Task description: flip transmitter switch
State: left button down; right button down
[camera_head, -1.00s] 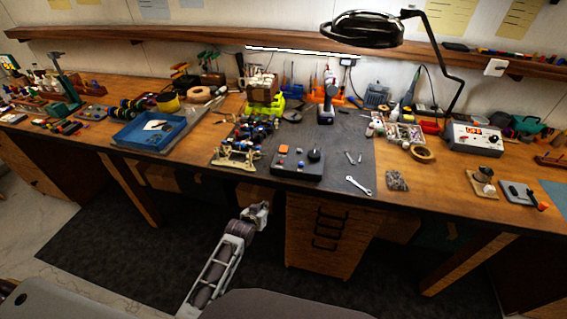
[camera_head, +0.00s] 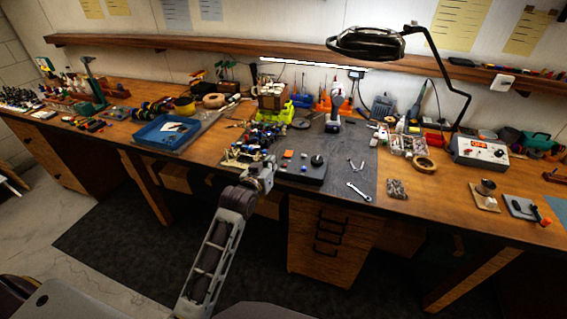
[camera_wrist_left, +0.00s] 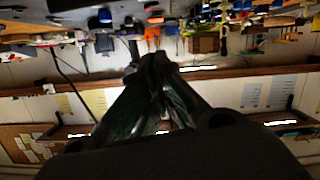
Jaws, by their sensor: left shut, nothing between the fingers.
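The transmitter, a dark flat box (camera_head: 300,170) with an orange-red button and a round black knob, lies on the grey mat at the front of the bench. Its small switch is too small to make out. My left gripper (camera_head: 268,163) is at the front edge of the bench, just left of the transmitter, and is shut and empty. In the left wrist view its dark fingers (camera_wrist_left: 155,62) are together, and the picture is upside down. I cannot tell whether it touches anything. My right gripper is not in view.
The racecar chassis (camera_head: 248,146) stands left of the transmitter. A wrench (camera_head: 358,191) and small tools lie to its right on the mat (camera_head: 338,180). A blue tray (camera_head: 150,137) is further left. A black lamp (camera_head: 370,43) hangs above the bench.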

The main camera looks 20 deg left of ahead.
pick_arm(q)
jog(key=shift+w, duration=0.2)
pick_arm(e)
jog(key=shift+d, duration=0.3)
pick_arm(q)
jog(key=p, duration=0.1)
send_over(284, 165)
jog(key=s, duration=0.2)
jog(key=shift+w+a+f, duration=0.1)
jog(key=shift+a+f, duration=0.15)
jog(key=shift+f, duration=0.3)
jog(key=shift+w+a+f, duration=0.1)
jog(key=shift+a+f, duration=0.1)
jog(key=shift+f, duration=0.3)
jog(key=shift+s+d+f+p, duration=0.1)
jog(key=shift+d+f+p, duration=0.1)
jog(key=shift+f, duration=0.85)
jog(key=shift+d+f+p, duration=0.1)
jog(key=shift+d+f, duration=0.05)
jog(key=shift+f, duration=0.85)
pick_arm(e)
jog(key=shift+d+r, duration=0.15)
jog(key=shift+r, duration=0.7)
